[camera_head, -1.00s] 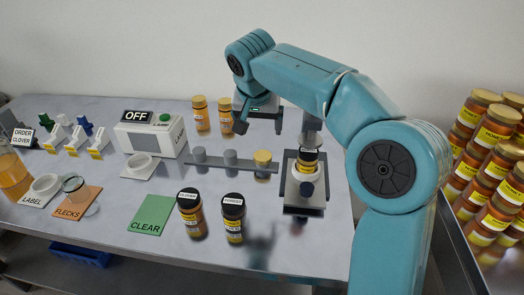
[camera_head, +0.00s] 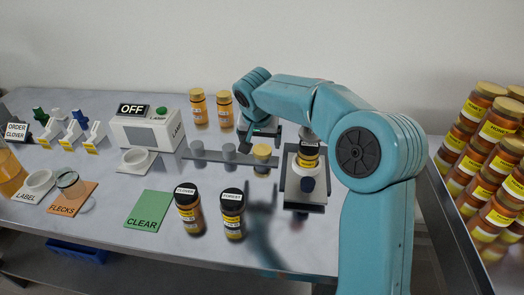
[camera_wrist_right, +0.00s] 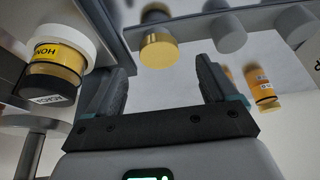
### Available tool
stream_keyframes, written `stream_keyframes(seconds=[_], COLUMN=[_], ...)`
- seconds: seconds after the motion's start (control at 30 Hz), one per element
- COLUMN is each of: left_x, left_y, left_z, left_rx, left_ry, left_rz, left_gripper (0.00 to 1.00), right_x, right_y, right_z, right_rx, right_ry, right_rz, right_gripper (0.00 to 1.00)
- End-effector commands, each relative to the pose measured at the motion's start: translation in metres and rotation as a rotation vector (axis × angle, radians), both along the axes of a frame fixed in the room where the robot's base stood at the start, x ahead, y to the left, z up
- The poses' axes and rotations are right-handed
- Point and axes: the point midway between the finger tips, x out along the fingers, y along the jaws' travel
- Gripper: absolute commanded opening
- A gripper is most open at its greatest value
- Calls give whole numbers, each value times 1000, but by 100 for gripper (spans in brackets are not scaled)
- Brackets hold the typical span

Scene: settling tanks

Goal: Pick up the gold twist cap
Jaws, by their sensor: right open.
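The gold twist cap (camera_head: 262,152) sits at the right end of a grey bar on the bench, beside grey round pegs. In the right wrist view the gold cap (camera_wrist_right: 159,50) shows ahead, between the lines of the two fingers and apart from both. My right gripper (camera_head: 262,133) hangs just above and behind the cap in the head view, partly hidden by its own arm. In the right wrist view its fingers (camera_wrist_right: 164,82) are spread with nothing between them. My left gripper is not in view.
A stand holding a dark-lidded jar (camera_head: 308,155) is close to the right of the cap. Two gold-lidded jars (camera_head: 198,108) stand behind. Two black-lidded jars (camera_head: 232,214) stand in front, beside a green CLEAR mat (camera_head: 150,210). A lamp box (camera_head: 148,130) is left.

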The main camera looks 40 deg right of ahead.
Motion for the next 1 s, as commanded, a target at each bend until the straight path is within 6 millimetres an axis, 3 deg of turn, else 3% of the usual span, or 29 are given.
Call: stream_keyframes(seconds=[0.23,0.53,0.57,0.7,0.73,1.0], left_x=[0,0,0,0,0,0], left_y=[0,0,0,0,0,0], left_z=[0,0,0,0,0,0], left_rx=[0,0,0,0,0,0], left_ry=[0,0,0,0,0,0], left_rz=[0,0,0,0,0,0], left_gripper=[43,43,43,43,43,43], right_x=[10,12,11,11,11,11], right_y=[-13,-15,-15,-15,-15,-15], right_z=[-36,-42,-42,-42,-42,-42], right_rx=[1,0,0,0,0,0], right_ry=[4,1,1,1,1,1], right_rz=[-1,0,0,0,0,0], right_gripper=[86,86,79,34,30,30])
